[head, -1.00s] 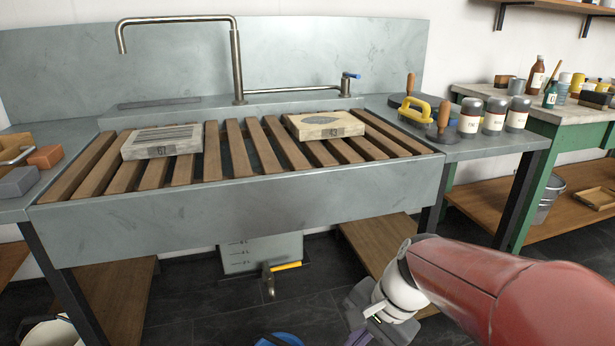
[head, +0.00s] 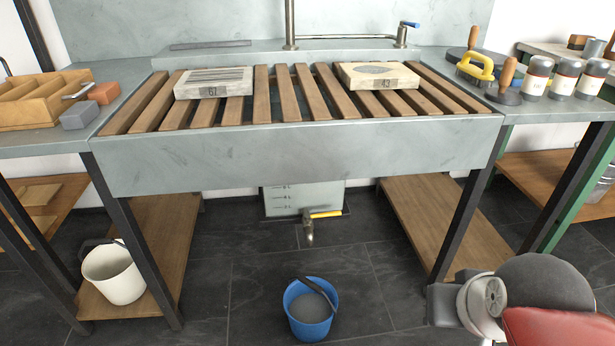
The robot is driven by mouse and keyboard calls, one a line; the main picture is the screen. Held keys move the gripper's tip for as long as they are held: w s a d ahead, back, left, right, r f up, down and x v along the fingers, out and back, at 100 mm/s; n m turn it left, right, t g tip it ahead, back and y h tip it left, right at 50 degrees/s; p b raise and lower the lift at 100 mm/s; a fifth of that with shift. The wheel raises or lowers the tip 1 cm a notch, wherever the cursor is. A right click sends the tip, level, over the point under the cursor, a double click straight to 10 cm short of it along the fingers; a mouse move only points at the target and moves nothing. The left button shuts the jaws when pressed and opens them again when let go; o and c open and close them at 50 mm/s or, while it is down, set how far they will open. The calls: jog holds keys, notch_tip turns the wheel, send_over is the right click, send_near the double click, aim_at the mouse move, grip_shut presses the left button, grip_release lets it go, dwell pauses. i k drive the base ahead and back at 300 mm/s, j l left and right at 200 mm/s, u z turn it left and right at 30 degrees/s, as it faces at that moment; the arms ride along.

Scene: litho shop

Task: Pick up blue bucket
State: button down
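The blue bucket (head: 311,317) stands upright on the dark tiled floor, in front of the sink and below its tap valve. Its dark handle rests over the rim, and something grey shows inside it. My arm is at the lower right of the head view, with its red link and grey wrist joint right of the bucket and apart from it. My gripper's fingers cannot be made out in this view.
The slatted sink (head: 300,155) spans the scene above the bucket, with dark legs on both sides. A drain valve with a yellow lever (head: 325,214) hangs behind the bucket. A white bucket (head: 113,276) sits on the left lower shelf. Floor around the blue bucket is clear.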

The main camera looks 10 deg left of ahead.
aim_at(310, 302)
jog(key=i+j+z, duration=0.1)
jog(key=j, duration=0.6)
jog(key=i+j+z, duration=0.1)
jog(key=j, duration=0.6)
jog(key=i+j+z, duration=0.15)
jog(key=j, duration=0.55)
jog(key=z, duration=1.35)
jog(key=k+l, duration=0.05)
